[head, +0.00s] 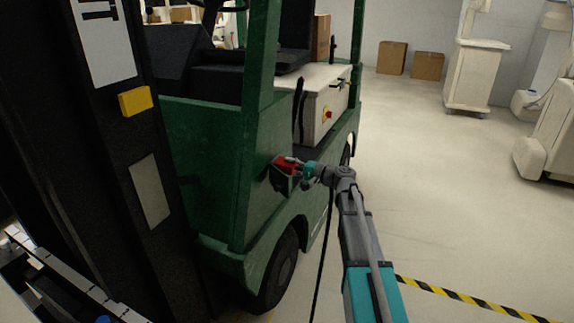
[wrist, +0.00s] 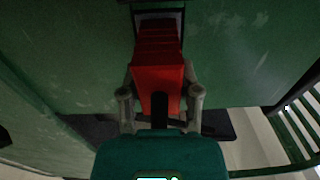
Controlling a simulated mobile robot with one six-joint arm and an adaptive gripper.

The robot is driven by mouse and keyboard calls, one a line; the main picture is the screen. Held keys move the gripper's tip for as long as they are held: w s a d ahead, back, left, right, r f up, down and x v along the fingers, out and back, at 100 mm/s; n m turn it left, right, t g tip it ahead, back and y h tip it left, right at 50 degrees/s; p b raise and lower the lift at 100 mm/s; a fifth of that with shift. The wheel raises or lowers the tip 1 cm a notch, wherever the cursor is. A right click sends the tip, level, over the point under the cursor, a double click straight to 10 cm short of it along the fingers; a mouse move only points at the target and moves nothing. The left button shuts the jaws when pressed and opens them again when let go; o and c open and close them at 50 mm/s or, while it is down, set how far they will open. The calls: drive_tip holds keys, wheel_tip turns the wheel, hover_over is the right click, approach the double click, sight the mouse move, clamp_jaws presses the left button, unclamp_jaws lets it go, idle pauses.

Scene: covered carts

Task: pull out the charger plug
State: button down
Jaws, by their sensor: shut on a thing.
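The red charger plug (wrist: 158,72) sits at a dark socket (wrist: 160,18) in the green side of the truck, in the wrist view. It also shows small in the head view (head: 287,164), on the truck's side. My gripper (wrist: 160,92) is shut on the plug, with one finger on each side of its red body. In the head view my gripper (head: 300,172) reaches the plug from the right. A black cable (head: 321,262) hangs down below the plug. How deep the plug sits in the socket I cannot tell.
The green truck (head: 210,150) fills the left middle, with a black wheel (head: 277,270) below the plug. A dark mast-like structure stands at the near left. White carts (head: 474,75) and cardboard boxes (head: 391,58) stand at the back. The floor (head: 450,190) to the right is clear, with a yellow-black stripe (head: 470,298).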

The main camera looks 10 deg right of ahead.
sight(295, 171)
drive_tip(key=shift+w+a+f, duration=0.15)
drive_tip(key=shift+w+a, duration=0.15)
drive_tip(key=shift+a, duration=0.1)
drive_tip(key=shift+s+d+f, duration=0.35)
drive_tip(key=shift+s+d, duration=0.2)
drive_tip(key=shift+s, duration=0.25)
drive_tip(key=shift+v, duration=1.05)
drive_tip(key=shift+s+d, duration=0.15)
drive_tip(key=shift+d, duration=0.2)
drive_tip(key=shift+r, duration=0.15)
drive_tip(key=shift+r, duration=0.1)
